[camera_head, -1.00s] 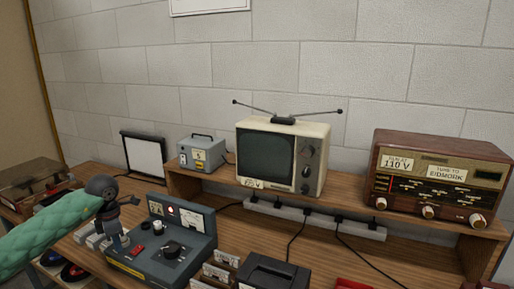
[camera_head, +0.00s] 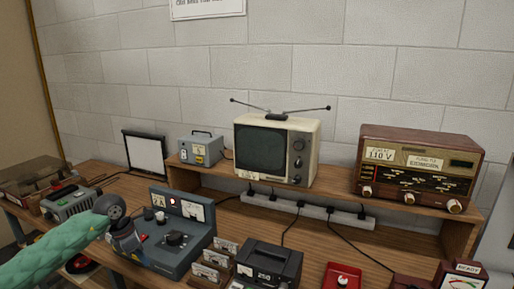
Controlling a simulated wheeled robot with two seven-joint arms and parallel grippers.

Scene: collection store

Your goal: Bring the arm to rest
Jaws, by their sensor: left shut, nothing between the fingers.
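My left arm comes in from the lower left in a green padded sleeve with a dark round wrist joint. My left gripper (camera_head: 128,245) hangs down from it, shut and empty, just at the left side of the grey-blue control panel (camera_head: 178,246). Its fingertips are small and partly lost against the panel, so I cannot tell whether they touch it. My right gripper is out of view.
The wooden bench holds a television (camera_head: 275,150), a wooden radio (camera_head: 418,168), a grey box (camera_head: 201,149), a power strip (camera_head: 305,210), a black meter (camera_head: 268,264), a red box (camera_head: 342,276) and a grey device (camera_head: 72,203). Cables trail between them.

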